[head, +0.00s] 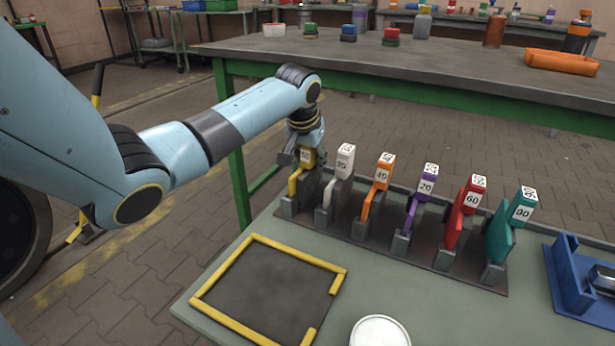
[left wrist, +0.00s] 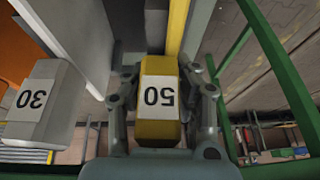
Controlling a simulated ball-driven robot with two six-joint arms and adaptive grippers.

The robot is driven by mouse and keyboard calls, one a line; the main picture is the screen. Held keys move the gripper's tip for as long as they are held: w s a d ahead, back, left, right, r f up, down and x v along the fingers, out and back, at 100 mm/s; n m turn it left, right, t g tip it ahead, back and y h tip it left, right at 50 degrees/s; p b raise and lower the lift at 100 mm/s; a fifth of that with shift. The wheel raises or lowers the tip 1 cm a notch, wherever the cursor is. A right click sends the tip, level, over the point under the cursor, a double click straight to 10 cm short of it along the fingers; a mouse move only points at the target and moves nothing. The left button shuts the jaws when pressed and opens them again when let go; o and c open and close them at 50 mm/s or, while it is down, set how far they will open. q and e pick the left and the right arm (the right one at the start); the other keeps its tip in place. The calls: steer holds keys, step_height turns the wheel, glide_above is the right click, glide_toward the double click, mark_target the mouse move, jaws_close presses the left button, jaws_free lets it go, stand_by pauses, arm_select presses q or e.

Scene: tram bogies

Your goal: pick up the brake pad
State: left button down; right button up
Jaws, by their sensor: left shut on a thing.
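A rack (head: 405,235) on the near table holds a row of upright pieces with coloured, numbered tops. I take these to be the brake pads. My left gripper (head: 305,153) is at the rack's left end, shut on the yellow piece (head: 294,182). In the left wrist view, the yellow piece marked 50 (left wrist: 158,126) sits between both fingers. Its lower end is in or just over its slot; I cannot tell if it is lifted. The white piece marked 30 (left wrist: 42,100) stands beside it, also seen in the head view (head: 342,165). My right gripper is not in view.
Orange (head: 380,175), purple (head: 425,185), red (head: 470,200) and teal (head: 515,222) pieces continue the row rightward. A yellow-edged dark mat (head: 270,290) lies in front, with a white round thing (head: 380,332) nearby. A blue holder (head: 572,290) stands at right.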

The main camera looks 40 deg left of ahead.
arm_select(q)
steer(key=shift+r, duration=0.1)
steer(key=shift+w+r, duration=0.1)
steer(key=shift+r, duration=0.3)
step_height(320, 180, up, 4)
steer(key=shift+f+p, duration=0.25)
steer(key=shift+p, duration=0.7)
step_height(320, 180, up, 6)
steer(key=shift+r+p, duration=0.1)
steer(key=shift+p, duration=1.1)
step_height(320, 180, up, 3)
steer(key=shift+w+r+p, duration=0.1)
steer(key=shift+r+p, duration=0.1)
steer(key=shift+p, duration=1)
steer(key=shift+r, duration=0.3)
steer(key=shift+f, duration=0.95)
steer(key=shift+s+a+f+b, duration=0.15)
steer(key=shift+f+b, duration=0.3)
steer(key=shift+f, duration=1.25)
steer(key=shift+s+a+f+b, duration=0.15)
steer(key=shift+f+b, duration=0.25)
steer(key=shift+f, duration=1.3)
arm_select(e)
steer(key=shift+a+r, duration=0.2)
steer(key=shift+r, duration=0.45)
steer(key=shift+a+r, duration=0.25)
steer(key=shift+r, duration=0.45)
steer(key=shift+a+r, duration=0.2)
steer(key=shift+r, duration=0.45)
